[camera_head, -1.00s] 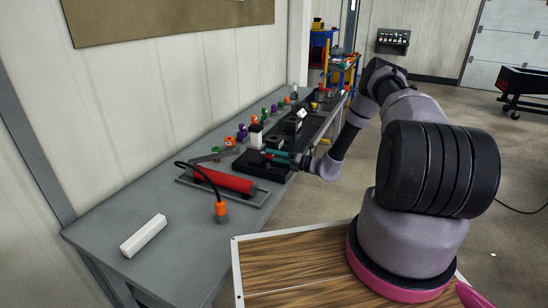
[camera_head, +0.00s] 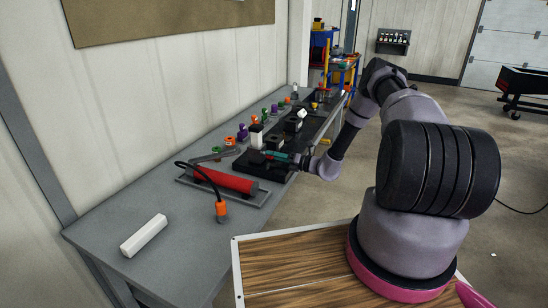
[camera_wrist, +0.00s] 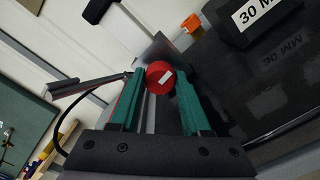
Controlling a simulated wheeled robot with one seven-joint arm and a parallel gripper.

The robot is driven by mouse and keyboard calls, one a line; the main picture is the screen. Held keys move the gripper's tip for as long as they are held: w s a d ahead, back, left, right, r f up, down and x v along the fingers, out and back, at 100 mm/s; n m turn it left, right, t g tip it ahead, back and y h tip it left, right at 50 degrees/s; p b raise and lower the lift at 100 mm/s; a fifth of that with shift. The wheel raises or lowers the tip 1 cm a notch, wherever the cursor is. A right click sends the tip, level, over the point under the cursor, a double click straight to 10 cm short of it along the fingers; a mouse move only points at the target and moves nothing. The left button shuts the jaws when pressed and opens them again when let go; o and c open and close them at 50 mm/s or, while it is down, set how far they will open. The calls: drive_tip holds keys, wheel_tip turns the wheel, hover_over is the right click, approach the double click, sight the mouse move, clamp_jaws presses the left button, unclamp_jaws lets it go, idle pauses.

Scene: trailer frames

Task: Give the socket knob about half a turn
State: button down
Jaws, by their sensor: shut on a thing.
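The red round knob (camera_wrist: 159,77) shows in the wrist view with a short white mark on its face. The mark lies tilted, rising to the right. My gripper (camera_wrist: 162,84) has green fingers, one on each side of the knob, and is shut on it. In the head view my gripper (camera_head: 274,156) reaches in from the right, low over the black base (camera_head: 252,180) on the bench. The knob is too small or hidden to make out there. The knob's socket is hidden in the wrist view.
A red cylinder (camera_head: 225,180) on a grey frame, with a black hose, lies in front of the base. A white block (camera_head: 144,235) lies nearer. A black block marked 30 MM (camera_wrist: 262,18) shows at upper right. Several coloured pieces line the wall. The bench's near end is mostly clear.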

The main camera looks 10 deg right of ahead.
drive_tip(key=n, duration=0.8)
drive_tip(key=shift+d+n, duration=0.1)
drive_tip(key=shift+n, duration=0.3)
drive_tip(key=n, duration=0.4)
drive_tip(key=shift+n, duration=0.3)
drive_tip(key=n, duration=1.2)
drive_tip(key=shift+n, duration=0.3)
drive_tip(key=n, duration=0.4)
drive_tip(key=shift+s+f+n, duration=0.1)
drive_tip(key=shift+n, duration=2.4)
